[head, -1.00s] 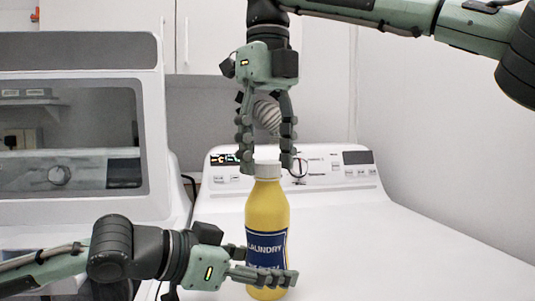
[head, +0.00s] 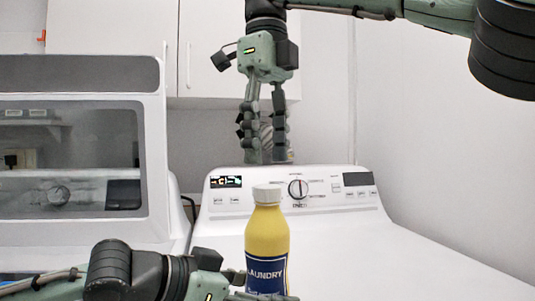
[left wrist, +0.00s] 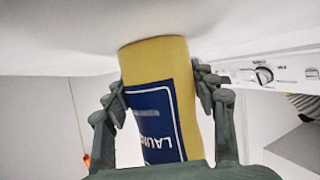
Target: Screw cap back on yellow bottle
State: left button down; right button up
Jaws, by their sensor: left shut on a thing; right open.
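The yellow laundry bottle (head: 267,236) stands upright on the white machine top, its blue label facing me. The white cap (head: 266,193) sits on the bottle's neck; I cannot tell how tight it is. My left gripper (head: 262,297) is shut around the lower part of the bottle, partly cut off by the bottom edge. In the left wrist view the bottle (left wrist: 160,95) shows upside down between the fingers of the left gripper (left wrist: 160,95). My right gripper (head: 265,160) hangs fingers down above the cap, open, empty and apart from it.
The white washer's control panel (head: 300,192) with a dial rises behind the bottle. A second white machine (head: 70,140) with a dark window stands at the left. White cabinets (head: 205,45) hang at the back. The washer top to the right is clear.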

aim_at(267, 186)
notch_tip(267, 186, up, 3)
jog(key=n, duration=0.4)
jog(key=shift+f, duration=0.1)
jog(key=shift+f, duration=4)
grip_shut()
jog(key=shift+o, duration=0.8)
grip_release()
jog(key=shift+r, duration=3.75)
